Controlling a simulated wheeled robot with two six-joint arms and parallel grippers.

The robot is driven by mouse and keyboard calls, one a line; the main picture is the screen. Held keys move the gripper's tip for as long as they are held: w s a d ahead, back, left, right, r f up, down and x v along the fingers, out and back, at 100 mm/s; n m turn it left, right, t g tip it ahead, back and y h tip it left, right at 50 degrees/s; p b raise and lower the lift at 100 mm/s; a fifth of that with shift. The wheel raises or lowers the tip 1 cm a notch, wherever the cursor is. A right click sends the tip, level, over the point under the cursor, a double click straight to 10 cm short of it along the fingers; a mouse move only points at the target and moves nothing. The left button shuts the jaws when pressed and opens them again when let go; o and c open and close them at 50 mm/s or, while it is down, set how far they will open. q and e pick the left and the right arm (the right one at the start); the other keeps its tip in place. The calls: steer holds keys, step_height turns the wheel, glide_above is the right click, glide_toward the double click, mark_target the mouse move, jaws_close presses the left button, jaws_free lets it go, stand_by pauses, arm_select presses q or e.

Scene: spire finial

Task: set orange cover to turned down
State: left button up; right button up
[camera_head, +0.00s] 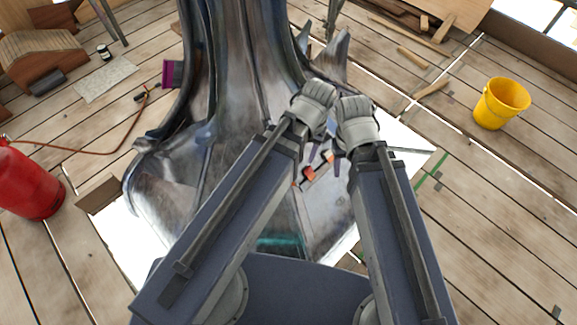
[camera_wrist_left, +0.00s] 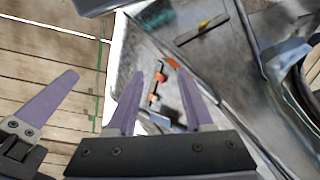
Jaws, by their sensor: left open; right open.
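Small orange parts (camera_head: 308,173) on a dark strip sit at the foot of the grey metal spire (camera_head: 250,85), just below my grippers. In the left wrist view, orange pieces (camera_wrist_left: 153,98) show along a dark bar between my left fingertips. Which piece is the cover, and its turn, I cannot tell. My left gripper (camera_wrist_left: 160,92) is open and empty, its purple fingers pointing at the strip with a gap. My right gripper (camera_head: 333,157) is beside it, open and partly hidden by its wrist; one purple finger shows in the left wrist view.
A yellow bucket (camera_head: 501,103) stands at the right on the plank floor. A red cylinder (camera_head: 28,184) with a hose is at the left. Timber offcuts (camera_head: 412,57) lie at the back right. My two wrists are close together.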

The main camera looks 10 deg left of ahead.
arm_select(q)
steer(key=w+a+f+n+b, duration=0.2)
steer(key=w+f+b, duration=0.3)
steer(key=f+b, duration=0.4)
steer(key=w+a+f+n+b, duration=0.2)
steer(key=w+f+n+b, duration=0.2)
steer(key=w+f+b, duration=0.2)
steer(key=w+a+f+n+b, duration=0.2)
steer(key=w+f+b, duration=0.3)
steer(key=f+b, duration=0.6)
steer(key=shift+w+f+n+b, duration=0.2)
steer(key=shift+f+n, duration=0.25)
steer(key=shift+f, duration=0.4)
steer(key=shift+w+f+n+b, duration=0.15)
steer(key=shift+f+n, duration=0.3)
steer(key=shift+f, duration=0.35)
steer(key=shift+w+a+f+g, duration=0.15)
steer(key=shift+a+f+g, duration=0.05)
steer(key=shift+f+g, duration=0.1)
steer(key=shift+f+b, duration=0.1)
steer(key=shift+b, duration=0.25)
steer(key=f+b, duration=0.7)
steer(key=shift+s+a+f+b, duration=0.3)
steer(key=shift+s+a, duration=0.05)
jaws_close()
steer(key=shift+w+d, duration=0.15)
